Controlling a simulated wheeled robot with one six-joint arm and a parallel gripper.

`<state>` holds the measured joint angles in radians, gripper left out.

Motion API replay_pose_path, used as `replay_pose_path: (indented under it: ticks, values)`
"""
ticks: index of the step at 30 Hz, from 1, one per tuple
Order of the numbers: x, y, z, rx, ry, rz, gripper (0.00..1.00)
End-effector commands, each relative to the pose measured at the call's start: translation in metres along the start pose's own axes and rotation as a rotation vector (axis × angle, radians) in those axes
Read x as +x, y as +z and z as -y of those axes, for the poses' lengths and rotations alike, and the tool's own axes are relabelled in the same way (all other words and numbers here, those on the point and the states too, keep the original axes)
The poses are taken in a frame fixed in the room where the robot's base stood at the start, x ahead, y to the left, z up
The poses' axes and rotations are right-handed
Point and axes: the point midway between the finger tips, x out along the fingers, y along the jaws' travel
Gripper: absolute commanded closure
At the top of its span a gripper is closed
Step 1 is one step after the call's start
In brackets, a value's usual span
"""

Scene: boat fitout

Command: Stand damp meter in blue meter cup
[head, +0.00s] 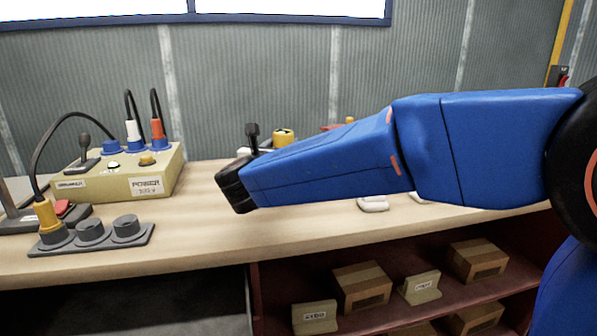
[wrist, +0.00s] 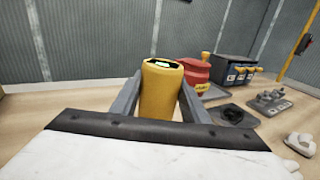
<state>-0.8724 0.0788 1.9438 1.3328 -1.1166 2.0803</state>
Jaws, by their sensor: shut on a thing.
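The damp meter (wrist: 160,88) appears in the wrist view as a yellow, upright rounded body with a dark top and a small green patch. My gripper (wrist: 160,98) is shut on it, with one grey finger on each side. Its lower end is hidden behind my wrist. In the head view my blue arm hides most of the gripper, and a small yellow thing (head: 284,136) shows above the arm; I cannot tell whether it is the meter. I cannot make out a blue meter cup for certain in either view.
A beige power box (head: 125,178) with plugs and cables stands at the left of the wooden bench (head: 200,228). A grey three-socket strip (head: 90,236) lies before it. The wrist view shows a red item (wrist: 196,74) and a dark box (wrist: 232,70) behind right. Cartons (head: 362,285) sit on the shelf below.

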Motion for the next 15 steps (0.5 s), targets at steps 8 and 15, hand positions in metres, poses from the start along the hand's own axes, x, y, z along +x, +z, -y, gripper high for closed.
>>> replay_pose_path:
  ticks: [8, 15]
  values:
    - [0.000, -0.028, 0.000, 0.000, -0.002, 0.001, 0.90]
    - [0.001, -0.053, 0.000, -0.003, -0.001, 0.000, 0.90]
